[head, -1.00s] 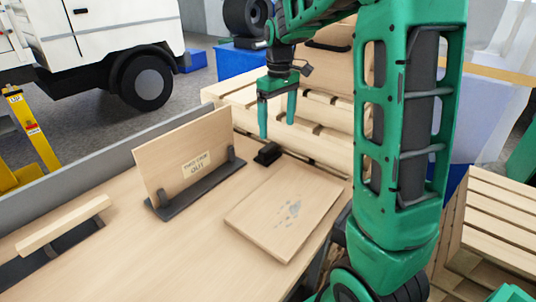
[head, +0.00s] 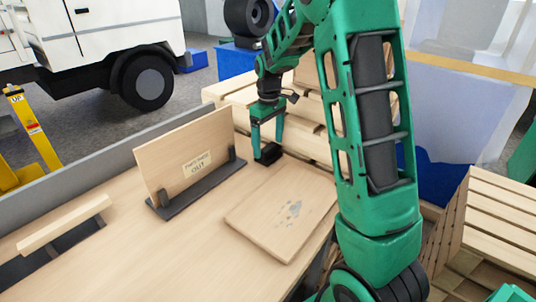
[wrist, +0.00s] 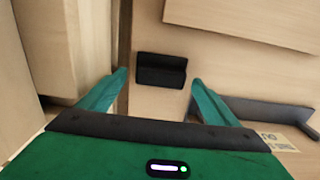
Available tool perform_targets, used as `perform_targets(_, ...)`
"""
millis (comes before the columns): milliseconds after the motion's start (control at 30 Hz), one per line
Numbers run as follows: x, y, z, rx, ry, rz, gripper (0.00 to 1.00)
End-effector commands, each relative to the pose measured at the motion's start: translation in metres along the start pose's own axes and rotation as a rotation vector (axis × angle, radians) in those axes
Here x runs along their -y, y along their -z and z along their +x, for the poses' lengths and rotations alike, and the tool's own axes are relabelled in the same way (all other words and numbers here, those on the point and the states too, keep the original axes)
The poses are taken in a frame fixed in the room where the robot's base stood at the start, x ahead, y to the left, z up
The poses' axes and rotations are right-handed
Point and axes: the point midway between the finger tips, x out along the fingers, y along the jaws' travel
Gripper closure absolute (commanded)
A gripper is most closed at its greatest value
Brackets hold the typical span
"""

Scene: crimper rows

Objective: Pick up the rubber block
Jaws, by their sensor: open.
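The rubber block (head: 268,153) is a small black block on the wooden table, near its back edge. In the wrist view the block (wrist: 161,71) lies ahead of my gripper (wrist: 158,78), roughly centred between the two green fingers. In the head view my gripper (head: 267,145) is right at the block, with a finger on each side of it as seen from here. The gripper is open. I cannot tell whether either finger touches the block.
A wooden board (head: 282,212) lies flat in front of the block. An upright wooden panel with a label (head: 185,155) stands in a dark holder to the left. Stacked wooden crates (head: 305,135) stand behind the table edge. The front left tabletop (head: 120,255) is mostly clear.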

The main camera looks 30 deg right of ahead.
Motion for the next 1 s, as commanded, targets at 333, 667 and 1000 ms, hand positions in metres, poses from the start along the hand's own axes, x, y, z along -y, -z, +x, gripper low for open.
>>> perform_targets(333,0.0,0.0,0.023,0.0,0.0,0.0,0.16)
perform_targets(667,0.0,0.0,0.023,0.0,0.0,0.001,0.57)
perform_targets(1000,-0.001,0.001,0.015,-0.003,-0.002,0.001,0.57)
